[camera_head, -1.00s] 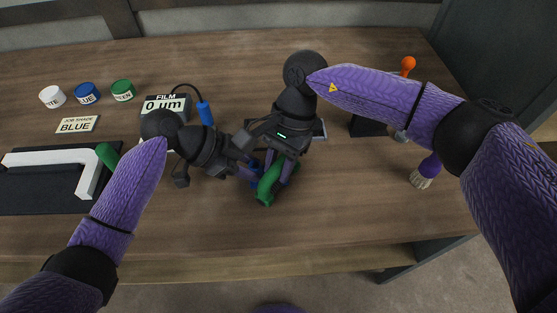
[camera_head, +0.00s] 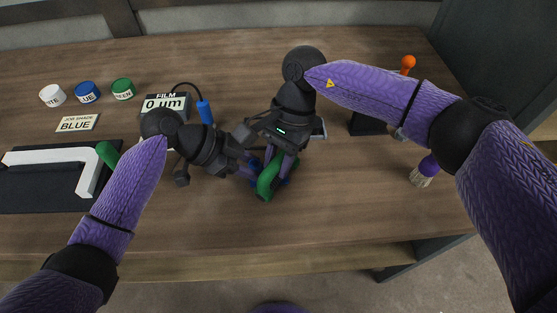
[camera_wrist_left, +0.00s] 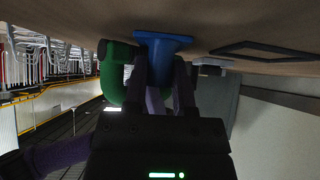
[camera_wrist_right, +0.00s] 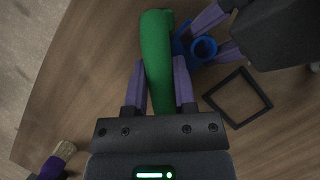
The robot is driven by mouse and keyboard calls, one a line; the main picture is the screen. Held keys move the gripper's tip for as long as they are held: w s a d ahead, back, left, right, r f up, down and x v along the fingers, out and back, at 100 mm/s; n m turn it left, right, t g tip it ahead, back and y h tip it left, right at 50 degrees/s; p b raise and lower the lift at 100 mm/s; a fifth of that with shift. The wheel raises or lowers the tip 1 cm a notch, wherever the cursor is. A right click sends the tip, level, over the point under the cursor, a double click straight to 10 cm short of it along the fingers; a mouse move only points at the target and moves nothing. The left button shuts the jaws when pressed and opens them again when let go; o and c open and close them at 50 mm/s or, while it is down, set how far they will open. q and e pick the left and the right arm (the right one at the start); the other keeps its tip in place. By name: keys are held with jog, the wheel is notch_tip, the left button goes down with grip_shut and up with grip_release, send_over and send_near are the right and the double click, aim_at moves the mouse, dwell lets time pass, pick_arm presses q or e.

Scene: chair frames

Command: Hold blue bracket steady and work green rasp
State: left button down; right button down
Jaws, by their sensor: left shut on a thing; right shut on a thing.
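The blue bracket (camera_wrist_left: 163,40) stands on the table between the fingers of my left gripper (camera_wrist_left: 165,88), which is shut on it; in the right wrist view the bracket (camera_wrist_right: 203,48) shows a round ring-like part. My right gripper (camera_wrist_right: 159,85) is shut on the green rasp (camera_wrist_right: 156,45), a thick rounded bar lying alongside the bracket. In the head view the rasp (camera_head: 266,183) shows below both grippers, and the bracket is mostly hidden there. I cannot tell whether rasp and bracket touch.
A film gauge (camera_head: 165,104) reading 0 µm, a "JOB SHADE BLUE" card (camera_head: 77,123) and white, blue and green pots (camera_head: 122,89) stand at left. A black tray (camera_head: 40,195) holds a white angled frame. A purple-handled brush (camera_head: 424,171) lies at right. The front middle is clear.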

jog(key=shift+s, duration=0.25)
dwell(0.8)
jog(key=shift+w, duration=0.3)
jog(key=shift+s+f, duration=0.15)
jog(key=shift+s, duration=0.25)
